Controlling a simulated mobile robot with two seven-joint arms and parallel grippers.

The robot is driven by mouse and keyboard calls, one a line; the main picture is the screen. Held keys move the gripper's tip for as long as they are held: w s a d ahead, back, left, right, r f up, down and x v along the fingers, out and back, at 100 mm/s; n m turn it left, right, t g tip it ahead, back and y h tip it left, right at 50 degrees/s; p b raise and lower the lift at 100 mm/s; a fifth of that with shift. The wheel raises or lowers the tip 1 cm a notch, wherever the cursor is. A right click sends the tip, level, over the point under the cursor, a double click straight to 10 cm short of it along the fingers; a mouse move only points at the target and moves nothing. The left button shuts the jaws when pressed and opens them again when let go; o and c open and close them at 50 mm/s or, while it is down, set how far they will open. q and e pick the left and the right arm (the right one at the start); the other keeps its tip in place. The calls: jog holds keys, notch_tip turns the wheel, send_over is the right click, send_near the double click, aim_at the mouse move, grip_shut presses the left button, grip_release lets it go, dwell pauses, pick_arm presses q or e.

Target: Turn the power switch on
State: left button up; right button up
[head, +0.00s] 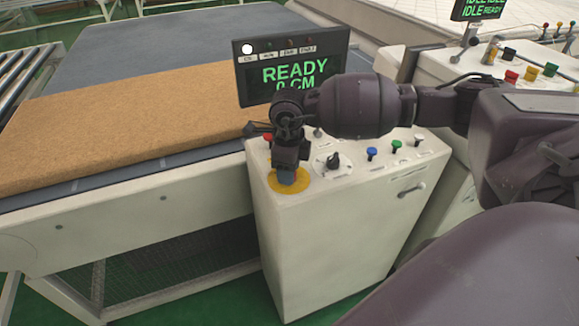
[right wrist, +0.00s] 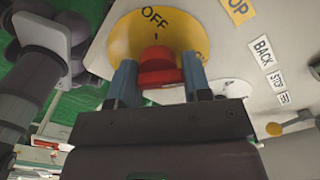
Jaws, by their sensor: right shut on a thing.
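The power switch is a red knob (right wrist: 157,68) on a round yellow plate (right wrist: 128,42) marked OFF, seen close in the right wrist view. In the head view the yellow plate (head: 303,182) lies at the left of the white control box, and the knob is hidden behind my gripper. My right gripper (head: 287,178) points down onto it. In the right wrist view its two blue-grey fingers (right wrist: 160,82) stand on either side of the red knob and are shut on it. The display (head: 295,68) reads READY and 0 CM, with one white lamp lit. My left gripper is out of view.
The white control box (head: 335,240) carries a black selector knob (head: 333,160) and blue, green and white buttons right of the switch. A brown mattress (head: 130,120) lies on the grey table at left. A second panel (head: 500,70) stands at the back right.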

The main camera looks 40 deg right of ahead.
jog(key=shift+r+m, duration=0.1)
jog(key=shift+m, duration=0.6)
jog(key=o, duration=0.9)
notch_tip(320, 180, up, 11)
jog(key=shift+f+p, duration=0.15)
jog(key=shift+p, duration=0.2)
dwell(0.3)
